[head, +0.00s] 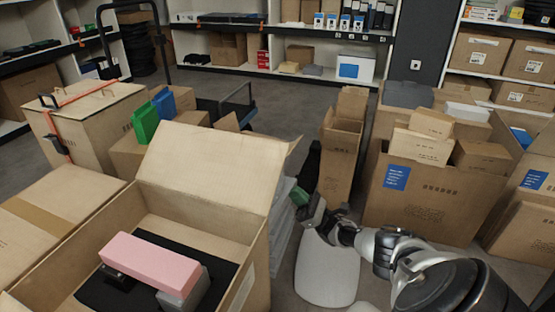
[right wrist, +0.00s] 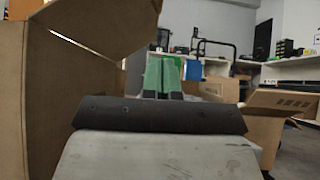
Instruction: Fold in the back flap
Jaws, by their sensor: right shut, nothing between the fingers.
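The open carton (head: 258,262) stands at the lower left of the head view. Its back flap (head: 212,165) stands up from the far edge, leaning back. Inside the carton lie a pink block (head: 150,262), a grey piece (head: 184,290) and dark material (head: 222,275). My right gripper (head: 299,196) is shut and empty, just right of the carton's far right corner and apart from the flap in the picture. In the right wrist view its green fingers (right wrist: 163,75) are together, with a carton wall (right wrist: 45,90) on the left and a flap (right wrist: 95,30) above. My left gripper is not in view.
A tall narrow carton (head: 338,155) stands behind my right gripper. A large carton (head: 430,200) holding smaller boxes is at the right. A closed carton (head: 50,225) sits at the left. A carton with green and blue items (head: 148,118) is behind the flap. Grey floor is free farther back.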

